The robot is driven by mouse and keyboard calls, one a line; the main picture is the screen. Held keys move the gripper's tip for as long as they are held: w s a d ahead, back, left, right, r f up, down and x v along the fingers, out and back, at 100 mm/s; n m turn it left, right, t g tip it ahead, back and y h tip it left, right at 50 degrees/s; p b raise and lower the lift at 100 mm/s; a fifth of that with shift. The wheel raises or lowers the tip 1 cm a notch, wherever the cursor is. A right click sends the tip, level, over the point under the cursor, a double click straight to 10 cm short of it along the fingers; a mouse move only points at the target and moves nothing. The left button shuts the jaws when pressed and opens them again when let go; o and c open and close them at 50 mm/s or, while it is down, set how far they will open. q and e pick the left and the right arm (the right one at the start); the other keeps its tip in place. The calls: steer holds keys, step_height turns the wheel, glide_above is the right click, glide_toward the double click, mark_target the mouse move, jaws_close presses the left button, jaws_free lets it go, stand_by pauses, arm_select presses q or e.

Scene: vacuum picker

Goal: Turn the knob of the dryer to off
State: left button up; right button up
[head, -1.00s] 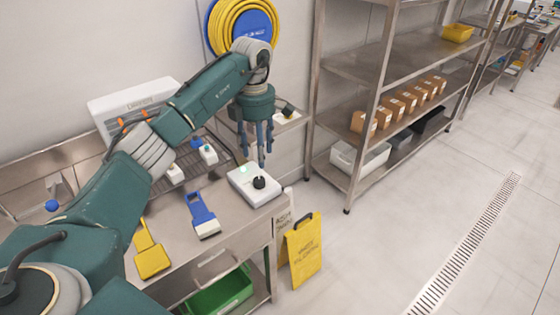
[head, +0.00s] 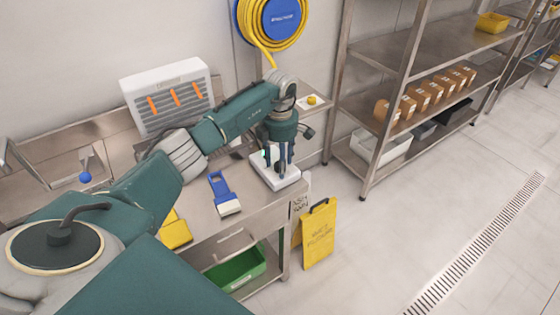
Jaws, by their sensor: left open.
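A white control box (head: 266,177) sits at the right end of the steel table, with a small lit green lamp (head: 264,153) on it. Its black knob is mostly hidden behind my gripper fingers. My left gripper (head: 281,168) points down over the box, fingers open and low around the knob area. I cannot tell whether they touch the knob or which way it is turned. A white unit with orange slanted strips (head: 166,92) stands at the back of the table; it may be the dryer. My right gripper is not in view.
A blue scraper (head: 222,192) and a yellow tool (head: 175,232) lie on the table left of the box. A yellow floor sign (head: 319,235) stands by the table's right end. A steel shelf (head: 385,62) with brown boxes is at the right. The floor there is clear.

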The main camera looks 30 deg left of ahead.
arm_select(q)
steer(key=shift+c, duration=0.2)
steer(key=c, duration=1.1)
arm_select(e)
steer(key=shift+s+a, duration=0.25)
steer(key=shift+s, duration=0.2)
